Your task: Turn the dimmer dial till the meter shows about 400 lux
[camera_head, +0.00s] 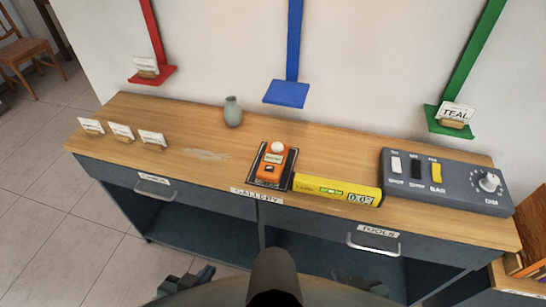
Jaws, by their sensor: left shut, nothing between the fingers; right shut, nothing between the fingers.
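The dimmer dial (489,182) is a light round knob labelled DIM at the right end of a grey control box (460,178) on the cabinet top. An orange meter with a white dome (271,165) lies on a dark mat (257,180) near the middle of the top; its reading is too small to make out. My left gripper (190,283) is shut and empty, low in front of the cabinet. My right gripper (362,286) is shut and empty at the bottom, partly hidden by my own body. Both are well away from the dial and meter.
The box also carries white, black and yellow switches (436,172). A yellow level (338,190) lies between meter and box. A grey vase (233,111) and several cards (121,132) stand leftward. Red, blue (287,93) and green shelves overhang the back. Drawer handles (373,245) protrude in front.

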